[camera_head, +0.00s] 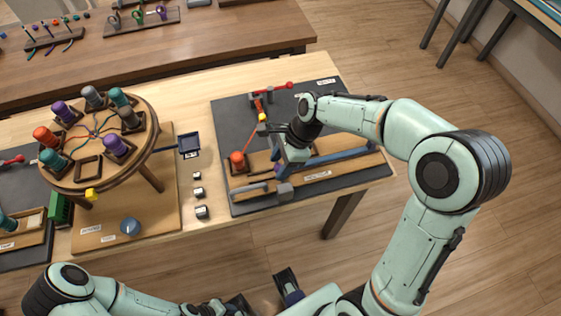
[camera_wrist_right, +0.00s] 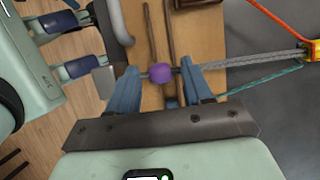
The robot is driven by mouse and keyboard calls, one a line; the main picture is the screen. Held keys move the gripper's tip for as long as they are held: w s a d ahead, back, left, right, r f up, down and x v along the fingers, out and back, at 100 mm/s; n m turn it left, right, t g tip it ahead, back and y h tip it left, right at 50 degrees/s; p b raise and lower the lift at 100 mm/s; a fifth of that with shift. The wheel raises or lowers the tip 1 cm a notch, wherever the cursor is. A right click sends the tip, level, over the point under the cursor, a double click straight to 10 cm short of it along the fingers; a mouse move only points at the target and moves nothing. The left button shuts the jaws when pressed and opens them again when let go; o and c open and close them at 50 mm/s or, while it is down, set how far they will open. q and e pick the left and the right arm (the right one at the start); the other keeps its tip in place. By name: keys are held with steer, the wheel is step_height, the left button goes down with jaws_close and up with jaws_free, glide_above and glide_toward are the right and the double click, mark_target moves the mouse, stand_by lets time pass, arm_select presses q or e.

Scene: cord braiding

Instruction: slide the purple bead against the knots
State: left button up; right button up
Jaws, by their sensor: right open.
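The purple bead (camera_wrist_right: 162,72) sits in the wrist view between the two blue fingers of my right gripper (camera_wrist_right: 166,82), with a visible gap on each side. In the head view my right gripper (camera_head: 284,165) is over the board on the right. A grey braided cord (camera_wrist_right: 255,59) runs from the right, past the right finger, to the bead. A thin teal strand (camera_wrist_right: 265,82) hangs off it. I cannot make out separate knots. My left gripper (camera_wrist_right: 72,48) shows at the wrist view's upper left, its fingers apart and empty.
A round braiding stand (camera_head: 100,140) with several spools is on the left. Small metal blocks (camera_head: 201,211) lie between them. A yellow-orange piece (camera_wrist_right: 307,50) adjoins the cord.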

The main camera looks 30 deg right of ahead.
jaws_close()
steer(key=w+d+p, duration=0.1)
steer(key=w+p, duration=0.1)
steer(key=w, duration=0.1)
steer(key=w+p, duration=0.2)
steer(key=w, duration=0.2)
steer(key=w+d+p, duration=0.1)
steer(key=w+p, duration=0.2)
steer(key=shift+w+d+r, duration=0.2)
steer(key=shift+w+d, duration=0.05)
steer(key=shift+d, duration=0.05)
steer(key=shift+w+d+f, duration=0.1)
steer(key=shift+w+f, duration=0.05)
steer(key=shift+w, duration=0.25)
arm_select(q)
steer(key=w+r, duration=0.4)
steer(key=r, duration=0.4)
steer(key=shift+r+t, duration=0.25)
steer(key=shift+t, duration=0.05)
arm_select(e)
steer(key=shift+s, duration=0.1)
jaws_free()
arm_select(q)
steer(key=shift+w, duration=0.1)
